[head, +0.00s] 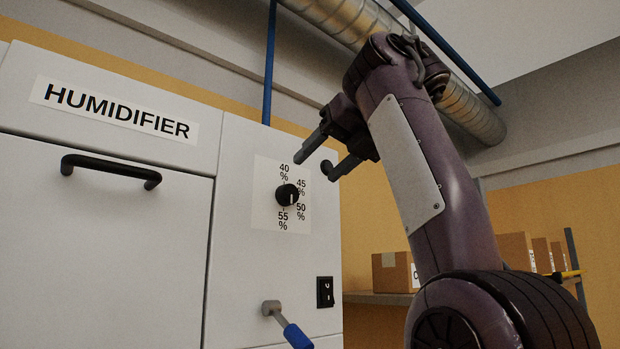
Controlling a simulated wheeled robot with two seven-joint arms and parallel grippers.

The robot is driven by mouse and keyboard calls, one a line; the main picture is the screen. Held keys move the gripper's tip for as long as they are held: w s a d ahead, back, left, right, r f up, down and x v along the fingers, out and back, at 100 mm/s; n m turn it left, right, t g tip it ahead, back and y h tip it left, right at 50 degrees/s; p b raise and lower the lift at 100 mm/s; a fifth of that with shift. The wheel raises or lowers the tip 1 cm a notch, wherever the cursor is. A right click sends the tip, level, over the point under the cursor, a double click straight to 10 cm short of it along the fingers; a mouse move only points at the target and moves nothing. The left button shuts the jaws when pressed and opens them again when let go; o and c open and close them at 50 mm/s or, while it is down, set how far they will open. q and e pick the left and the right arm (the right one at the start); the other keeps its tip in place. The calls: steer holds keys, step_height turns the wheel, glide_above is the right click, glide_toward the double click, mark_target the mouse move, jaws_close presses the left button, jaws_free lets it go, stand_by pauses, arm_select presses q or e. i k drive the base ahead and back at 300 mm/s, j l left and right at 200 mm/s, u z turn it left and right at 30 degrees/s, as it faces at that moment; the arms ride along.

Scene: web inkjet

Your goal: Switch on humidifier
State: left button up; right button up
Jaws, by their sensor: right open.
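The humidifier (105,230) is a large white cabinet filling the left half of the head view, labelled HUMIDIFIER (118,111). Its right panel carries a round black dial (287,194) ringed by the marks 40, 45, 50 and 55 %. A light mark on the dial faces downward. A black switch (325,292) sits low on the panel near its right edge; its on or off position cannot be told. My right gripper (316,167) is open and empty, above and right of the dial and apart from it, with its fingers toward the panel. My left gripper is out of view.
A lever with a blue grip (297,336) sticks out below the dial, left of the switch. A black handle (111,170) is on the left door. Cardboard boxes (393,272) stand on a shelf at the right. Blue pipes and a metal duct (345,22) run above.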

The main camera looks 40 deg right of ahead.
mark_target(327, 293)
steer(key=k+l, duration=0.1)
steer(key=k, duration=0.65)
steer(key=k+l, duration=0.15)
steer(key=k, duration=0.6)
